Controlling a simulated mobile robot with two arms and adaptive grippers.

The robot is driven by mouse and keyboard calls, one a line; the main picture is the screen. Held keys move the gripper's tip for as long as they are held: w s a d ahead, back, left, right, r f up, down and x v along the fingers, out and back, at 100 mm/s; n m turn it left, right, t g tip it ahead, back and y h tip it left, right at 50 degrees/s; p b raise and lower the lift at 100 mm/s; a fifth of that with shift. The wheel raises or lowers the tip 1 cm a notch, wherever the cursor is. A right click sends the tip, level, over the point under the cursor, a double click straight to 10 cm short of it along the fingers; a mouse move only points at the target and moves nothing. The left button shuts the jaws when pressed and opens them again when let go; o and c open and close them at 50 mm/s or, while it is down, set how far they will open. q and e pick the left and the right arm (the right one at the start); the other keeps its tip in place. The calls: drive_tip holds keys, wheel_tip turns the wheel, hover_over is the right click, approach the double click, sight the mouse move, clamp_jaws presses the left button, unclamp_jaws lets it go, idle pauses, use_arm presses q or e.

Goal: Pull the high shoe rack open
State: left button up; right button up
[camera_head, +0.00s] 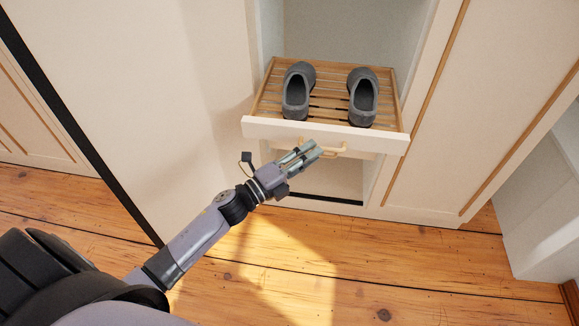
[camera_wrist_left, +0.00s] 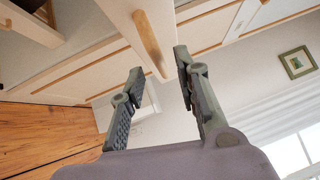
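The shoe rack (camera_head: 270,128) stands out from the white cabinet, with a white front board and a slatted wooden tray. Two grey shoes, one on the left (camera_head: 297,92) and one on the right (camera_head: 363,97), stand on its slats. A light wooden handle (camera_head: 338,152) shows at the front board, partly hidden by my left gripper (camera_head: 312,152). In the left wrist view a wooden handle (camera_wrist_left: 149,42) on a white board lies beyond my fingertips. The left fingers (camera_wrist_left: 158,62) are apart with nothing clearly held between them. My right gripper is not in view.
Tall white cabinet panels (camera_head: 190,80) flank the opening on both sides. The wooden floor (camera_head: 350,260) in front is clear. A white unit (camera_head: 550,200) stands at the right.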

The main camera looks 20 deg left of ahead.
use_arm(q)
drive_tip(key=v, duration=1)
